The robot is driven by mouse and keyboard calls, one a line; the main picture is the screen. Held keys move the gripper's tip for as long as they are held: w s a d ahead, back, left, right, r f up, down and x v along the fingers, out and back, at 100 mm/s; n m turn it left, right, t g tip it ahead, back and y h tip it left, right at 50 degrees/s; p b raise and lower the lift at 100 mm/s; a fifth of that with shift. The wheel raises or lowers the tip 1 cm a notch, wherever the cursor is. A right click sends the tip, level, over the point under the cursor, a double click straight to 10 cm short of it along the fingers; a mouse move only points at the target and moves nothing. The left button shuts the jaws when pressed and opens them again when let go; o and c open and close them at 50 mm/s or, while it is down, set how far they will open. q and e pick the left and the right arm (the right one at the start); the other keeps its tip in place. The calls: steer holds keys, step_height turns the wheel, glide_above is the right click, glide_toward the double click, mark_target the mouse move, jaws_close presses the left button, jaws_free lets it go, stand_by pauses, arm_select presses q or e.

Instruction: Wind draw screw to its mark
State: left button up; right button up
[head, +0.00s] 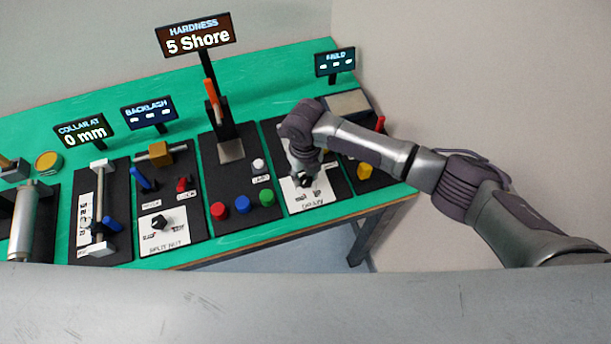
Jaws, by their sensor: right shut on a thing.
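A black board with an upright-lying rod (97,200) between white end blocks stands at the left, beside a white marked scale strip (84,220); it looks like the draw screw. A blue handle (113,226) sits at its near right. Its sign (83,131) reads "COLLAR AT 0 mm". My right gripper (304,178) is far to the right of it, pointing down and shut on a small black knob (306,182) on a white panel (318,196) labelled like "DELAY". The fingers partly hide the knob. My left gripper is out of view.
A "HARDNESS 5 Shore" sign (195,36) rises on a post above red, blue and green buttons (238,207). A metal cylinder (34,222) stands far left. Green table (270,80) shows behind the boards.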

mark_target(304, 178)
steer(key=shift+n+b, duration=0.65)
steer(key=shift+n, duration=0.95)
steer(key=o, duration=1.2)
steer(key=shift+c, duration=0.2)
steer(key=shift+r, duration=0.15)
step_height(304, 178, up, 12)
